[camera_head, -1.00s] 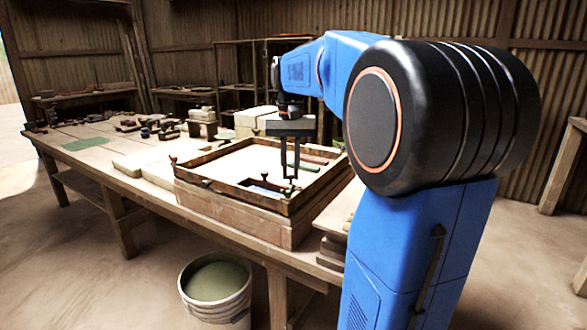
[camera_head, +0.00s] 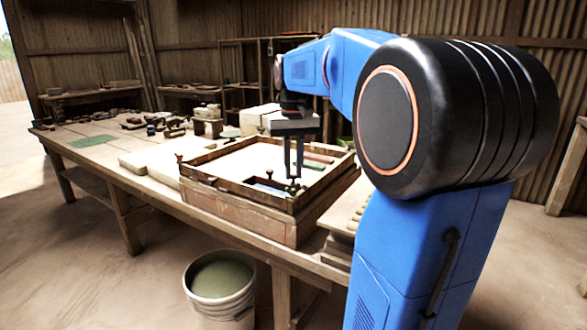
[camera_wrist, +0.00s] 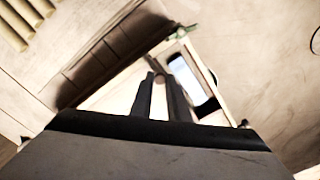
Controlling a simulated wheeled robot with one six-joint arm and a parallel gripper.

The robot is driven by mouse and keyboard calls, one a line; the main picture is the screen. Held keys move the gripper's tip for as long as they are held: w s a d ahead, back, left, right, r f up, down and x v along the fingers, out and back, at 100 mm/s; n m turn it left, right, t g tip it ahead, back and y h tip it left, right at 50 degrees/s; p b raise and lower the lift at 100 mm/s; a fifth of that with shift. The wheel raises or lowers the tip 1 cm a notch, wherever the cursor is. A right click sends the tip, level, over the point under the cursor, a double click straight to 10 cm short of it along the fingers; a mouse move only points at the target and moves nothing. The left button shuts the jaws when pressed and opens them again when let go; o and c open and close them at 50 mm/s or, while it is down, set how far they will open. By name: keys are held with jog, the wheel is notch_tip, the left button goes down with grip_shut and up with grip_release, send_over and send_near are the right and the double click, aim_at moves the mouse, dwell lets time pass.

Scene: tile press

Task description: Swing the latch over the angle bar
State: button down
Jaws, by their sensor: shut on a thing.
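My gripper (camera_head: 293,177) points down at the near right corner of a wooden frame (camera_head: 237,190) in the head view. Its two dark fingers also show in the wrist view (camera_wrist: 160,88). They are shut on a small round piece (camera_wrist: 159,78), which I take to be the latch's knob; the rest of the latch is hard to make out. I cannot tell the angle bar apart from the frame's edge.
The frame stands on a wooden box (camera_head: 235,212) on a long workbench (camera_head: 120,190). Pale slabs (camera_head: 150,163) lie to its left, and small tools lie farther back. A bucket (camera_head: 218,290) stands on the floor in front.

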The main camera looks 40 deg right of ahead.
aim_at(293, 175)
jog(key=c, duration=1.7)
grip_release()
jog(key=shift+r, duration=0.1)
notch_tip(293, 175, up, 17)
jog(key=shift+r, duration=0.1)
jog(key=s+a+f+n+t, duration=0.1)
jog(key=s+a+f, duration=0.5)
jog(key=f, duration=0.5)
jog(key=s+a+f+n+t, duration=0.2)
jog(key=s+a+f, duration=0.4)
jog(key=f, duration=0.6)
jog(key=s+a+f+n+t, duration=0.1)
jog(key=s+a+f, duration=0.5)
jog(key=f, duration=0.5)
jog(key=shift+s+a+f+n+t, duration=0.15)
jog(key=shift+s+n+t, duration=0.25)
jog(key=shift+s, duration=1)
